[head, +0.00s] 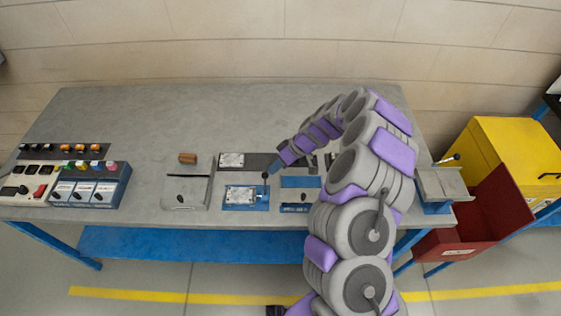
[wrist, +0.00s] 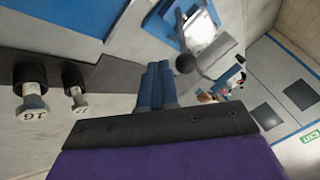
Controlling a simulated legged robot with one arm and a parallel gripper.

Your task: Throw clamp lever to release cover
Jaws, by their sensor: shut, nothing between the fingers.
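In the head view a bright metal cover (head: 238,194) lies on a blue fixture (head: 262,206) near the bench's front edge. The clamp lever (head: 265,177) stands up at the fixture's right side, with a dark ball knob on top. In the wrist view the knob (wrist: 186,63) is just beyond and right of my fingertips, with the cover (wrist: 201,35) behind it. My gripper (wrist: 158,70) is shut and empty, its blue fingers together. In the head view my gripper (head: 273,166) is close beside the knob; I cannot tell whether they touch.
Two numbered cylinders with black tops (wrist: 32,95) stand left of my fingers in the wrist view. A grey box (head: 186,192) and a switch panel (head: 90,190) are left on the bench (head: 130,120). A yellow cabinet (head: 505,150) and red bin (head: 480,230) stand right.

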